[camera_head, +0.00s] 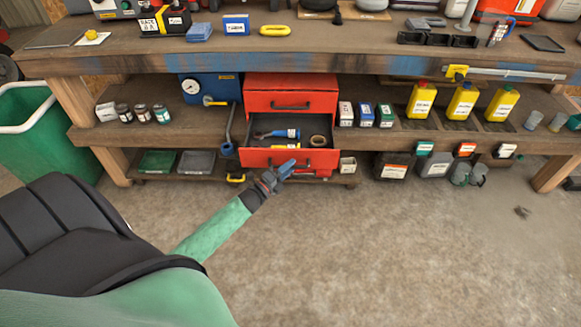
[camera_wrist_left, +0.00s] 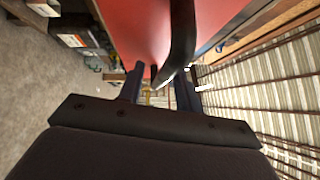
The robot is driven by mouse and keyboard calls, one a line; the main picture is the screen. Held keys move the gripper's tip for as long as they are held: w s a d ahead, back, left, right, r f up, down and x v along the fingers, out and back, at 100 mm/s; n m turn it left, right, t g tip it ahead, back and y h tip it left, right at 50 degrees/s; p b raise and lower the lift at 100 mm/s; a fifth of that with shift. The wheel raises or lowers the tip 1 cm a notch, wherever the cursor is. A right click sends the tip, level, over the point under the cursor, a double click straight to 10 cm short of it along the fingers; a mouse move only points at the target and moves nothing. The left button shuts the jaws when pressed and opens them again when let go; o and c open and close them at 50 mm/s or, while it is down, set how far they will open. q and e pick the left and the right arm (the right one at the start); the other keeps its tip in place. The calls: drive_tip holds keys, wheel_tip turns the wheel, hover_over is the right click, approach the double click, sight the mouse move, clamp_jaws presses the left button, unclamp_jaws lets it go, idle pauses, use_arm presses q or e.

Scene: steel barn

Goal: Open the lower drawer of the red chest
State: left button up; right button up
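The red chest (camera_head: 291,98) stands on the shelf under the workbench. Its upper drawer is shut, with a dark handle (camera_head: 291,106). Its lower drawer (camera_head: 262,158) is pulled out, and a blue tool (camera_head: 285,133) and a tape roll (camera_head: 317,141) show inside. My left gripper (camera_head: 287,169) is at the lower drawer's front, by its handle. In the left wrist view, the fingers of the left gripper (camera_wrist_left: 160,92) are apart. The dark handle (camera_wrist_left: 182,40) shows close to them against the red front; whether they touch is unclear. My right gripper is not in view.
A blue metal case (camera_head: 210,88) stands left of the chest, small boxes (camera_head: 365,114) and yellow bottles (camera_head: 421,100) to its right. Black containers (camera_head: 393,166) sit on the bottom shelf. A green bin (camera_head: 40,135) stands at left.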

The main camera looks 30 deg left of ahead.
use_arm(q)
drive_tip(key=r+v, duration=0.1)
drive_tip(key=v, duration=0.5)
drive_tip(key=shift+s+f, duration=0.3)
drive_tip(key=shift+f, duration=0.25)
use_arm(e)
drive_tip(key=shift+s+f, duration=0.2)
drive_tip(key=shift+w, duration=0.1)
